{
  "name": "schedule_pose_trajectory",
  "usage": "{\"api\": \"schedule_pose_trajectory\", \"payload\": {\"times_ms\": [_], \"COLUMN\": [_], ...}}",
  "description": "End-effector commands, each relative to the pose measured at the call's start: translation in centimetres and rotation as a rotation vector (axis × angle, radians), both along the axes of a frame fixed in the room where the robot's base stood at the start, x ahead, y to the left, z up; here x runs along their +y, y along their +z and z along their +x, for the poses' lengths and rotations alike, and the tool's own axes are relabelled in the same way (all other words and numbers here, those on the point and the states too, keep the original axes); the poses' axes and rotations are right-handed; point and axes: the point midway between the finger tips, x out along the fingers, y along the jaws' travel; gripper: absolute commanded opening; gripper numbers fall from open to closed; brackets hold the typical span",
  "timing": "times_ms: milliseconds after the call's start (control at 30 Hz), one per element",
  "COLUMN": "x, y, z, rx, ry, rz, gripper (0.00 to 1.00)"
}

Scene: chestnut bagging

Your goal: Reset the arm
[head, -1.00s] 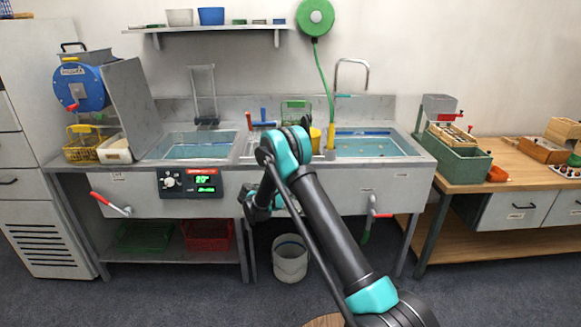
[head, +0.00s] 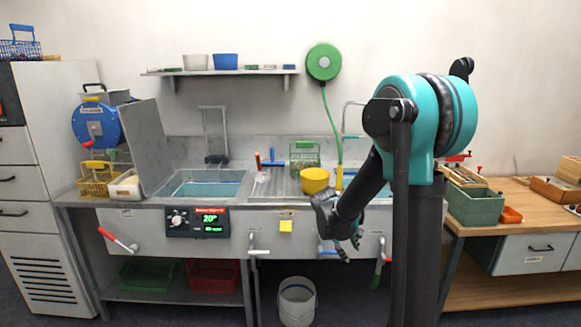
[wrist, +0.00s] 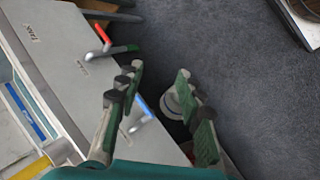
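My gripper (head: 347,243) hangs in front of the sink counter's front panel in the head view, below the bent arm. In the wrist view my gripper (wrist: 158,100) has its green-padded fingers spread apart with nothing between them. The arm is folded up high, and its teal elbow stands tall at the right of the head view. The arm covers most of the right sink in the head view.
A steel counter (head: 228,202) holds a left sink and a yellow bowl (head: 314,180). A white bucket (head: 297,302) stands on the floor below. A wooden bench (head: 518,203) with a green bin (head: 474,205) is at the right. Valve handles (head: 118,240) stick out from the counter front.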

Motion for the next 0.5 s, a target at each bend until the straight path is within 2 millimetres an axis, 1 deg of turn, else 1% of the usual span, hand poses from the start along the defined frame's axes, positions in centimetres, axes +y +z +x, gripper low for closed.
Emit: {"api": "schedule_pose_trajectory", "payload": {"times_ms": [33,233,367,400,500], "x": [-0.4,-0.9,-0.7,-0.6,-0.2], "y": [0.3,0.7,0.4,0.2,-0.3], "z": [-1.8,-8.3,-12.5,-13.8,-16.8], "rx": [-0.016,-0.084,-0.129,-0.142,-0.174], "ry": [-0.029,-0.153,-0.239,-0.267,-0.334], "rz": [0.038,0.203,0.312,0.344,0.425], "gripper": [0.37,0.37,0.37,0.37,0.37]}}
